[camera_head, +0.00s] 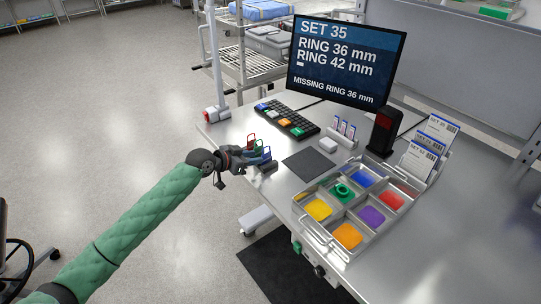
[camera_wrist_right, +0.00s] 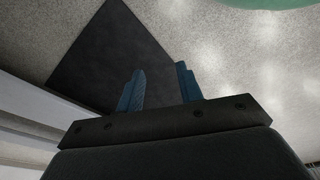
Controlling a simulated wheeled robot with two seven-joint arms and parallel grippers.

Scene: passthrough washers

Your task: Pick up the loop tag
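Small coloured loops, the likely loop tags, stand at the table's near left edge: a red loop (camera_head: 251,139) and a green loop (camera_head: 252,147), with a blue piece by them. My left gripper (camera_head: 262,157) is right at these loops, its fingers overlapping them in the head view. Whether its fingers are open or shut on a loop is too small to tell. My right gripper (camera_wrist_right: 160,90) shows in the right wrist view with its two blue fingers apart and nothing between them. It is over the floor and a dark mat.
A steel tray (camera_head: 325,212) has coloured compartments, with a green ring (camera_head: 342,191) in one. A dark pad (camera_head: 308,164), a keyboard (camera_head: 287,120), upright cards (camera_head: 432,143), a black device (camera_head: 383,132) and a monitor (camera_head: 345,60) reading "MISSING RING 36 mm" stand around. The table's right front is clear.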

